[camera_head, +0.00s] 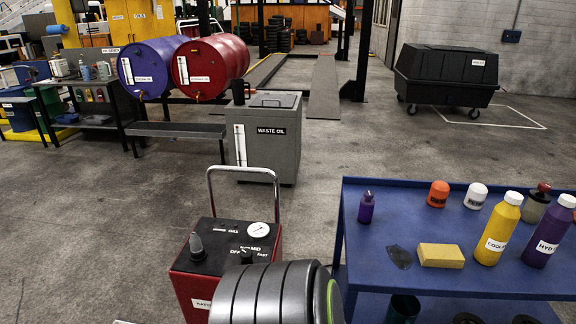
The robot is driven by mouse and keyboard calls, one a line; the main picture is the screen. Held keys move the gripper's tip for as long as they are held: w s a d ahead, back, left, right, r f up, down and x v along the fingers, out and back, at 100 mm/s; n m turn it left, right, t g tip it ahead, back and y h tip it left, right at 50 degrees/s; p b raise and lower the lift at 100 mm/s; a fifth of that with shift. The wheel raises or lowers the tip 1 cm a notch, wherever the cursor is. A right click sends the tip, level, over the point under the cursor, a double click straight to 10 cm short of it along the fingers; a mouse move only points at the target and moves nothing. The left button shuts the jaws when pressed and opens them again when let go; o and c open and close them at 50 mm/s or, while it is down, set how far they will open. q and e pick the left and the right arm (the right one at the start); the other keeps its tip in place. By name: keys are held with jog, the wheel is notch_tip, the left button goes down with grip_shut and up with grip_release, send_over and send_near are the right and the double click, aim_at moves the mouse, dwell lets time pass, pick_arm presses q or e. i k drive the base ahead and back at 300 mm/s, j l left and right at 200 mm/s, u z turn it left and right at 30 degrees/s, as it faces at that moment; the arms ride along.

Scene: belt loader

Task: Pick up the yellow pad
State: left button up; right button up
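The yellow pad (441,256) is a small flat block lying on the blue table (375,258) at the right. It lies near the table's front edge, between a dark flat patch (400,257) on its left and a yellow coolant bottle (496,230) on its right. Nothing touches it from above. Neither of my grippers can be made out in the head view.
A waste oil tank (270,140) stands behind.

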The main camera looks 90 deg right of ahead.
aim_at(445, 256)
jog(key=z, duration=3.9)
